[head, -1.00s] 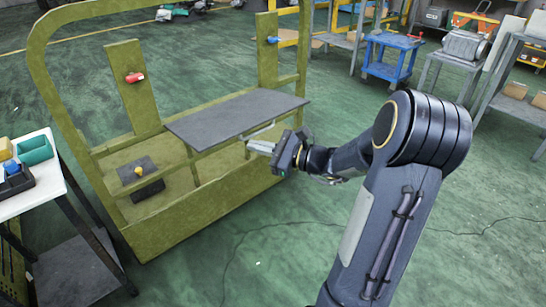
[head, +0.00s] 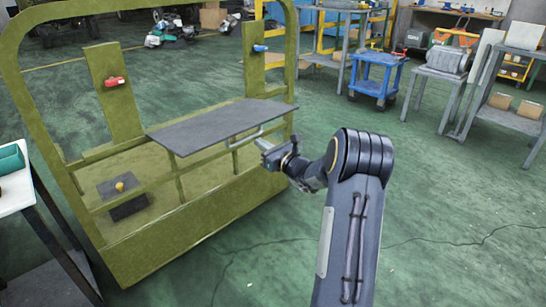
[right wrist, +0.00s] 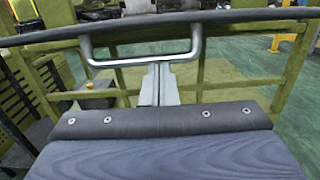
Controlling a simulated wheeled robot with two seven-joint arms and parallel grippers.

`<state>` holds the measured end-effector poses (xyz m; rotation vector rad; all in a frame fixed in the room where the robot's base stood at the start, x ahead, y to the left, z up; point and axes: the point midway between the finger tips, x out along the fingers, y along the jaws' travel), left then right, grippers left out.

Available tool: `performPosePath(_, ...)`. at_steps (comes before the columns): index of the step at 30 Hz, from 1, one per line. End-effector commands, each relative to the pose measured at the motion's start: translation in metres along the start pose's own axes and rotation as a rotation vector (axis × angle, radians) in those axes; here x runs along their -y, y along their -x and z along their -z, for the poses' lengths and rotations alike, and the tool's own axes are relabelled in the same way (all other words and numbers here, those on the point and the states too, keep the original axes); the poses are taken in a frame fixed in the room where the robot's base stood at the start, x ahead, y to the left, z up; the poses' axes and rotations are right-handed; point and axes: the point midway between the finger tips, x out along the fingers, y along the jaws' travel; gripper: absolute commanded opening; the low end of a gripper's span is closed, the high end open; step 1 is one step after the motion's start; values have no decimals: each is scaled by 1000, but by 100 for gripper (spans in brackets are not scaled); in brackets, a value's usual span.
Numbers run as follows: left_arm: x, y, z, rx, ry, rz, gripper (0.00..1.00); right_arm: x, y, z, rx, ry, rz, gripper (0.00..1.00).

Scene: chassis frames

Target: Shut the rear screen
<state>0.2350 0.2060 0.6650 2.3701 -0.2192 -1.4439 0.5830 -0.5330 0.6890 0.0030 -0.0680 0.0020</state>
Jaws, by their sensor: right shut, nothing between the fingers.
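The rear screen, a dark grey flat panel (head: 222,126), sticks out roughly level from an olive chassis frame (head: 180,232). A pale bar handle (head: 246,138) hangs under its near edge. In the right wrist view the screen (right wrist: 190,17) shows as a dark strip across the top, with the handle (right wrist: 143,62) below it. My right gripper (head: 265,146) is just beside the handle. Its fingers (right wrist: 160,68) are shut and empty, pointing at the handle's crossbar; I cannot tell whether they touch it. My left gripper is out of view.
The frame carries a red lever (head: 115,82), a blue lever (head: 260,48) and a yellow knob (head: 119,186). A white-topped table (head: 14,190) stands at the left. A blue cart (head: 377,75) and grey benches stand at the back right. The green floor at right is clear.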

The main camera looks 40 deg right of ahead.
Motion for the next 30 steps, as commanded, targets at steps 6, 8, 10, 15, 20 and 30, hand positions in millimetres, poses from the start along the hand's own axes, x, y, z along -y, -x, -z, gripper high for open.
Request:
performPosePath(6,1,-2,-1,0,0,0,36,1,-4,-26,2,4,2,0)
performPosePath(8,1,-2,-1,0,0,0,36,1,-5,-29,2,3,2,0)
performPosePath(10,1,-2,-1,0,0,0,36,1,-5,-30,2,2,2,0)
performPosePath(15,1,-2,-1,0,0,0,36,1,-5,-31,1,2,2,0)
performPosePath(20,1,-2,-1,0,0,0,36,1,-5,-31,0,2,2,0)
performPosePath(30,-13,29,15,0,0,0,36,1,-9,-58,-52,3,2,0)
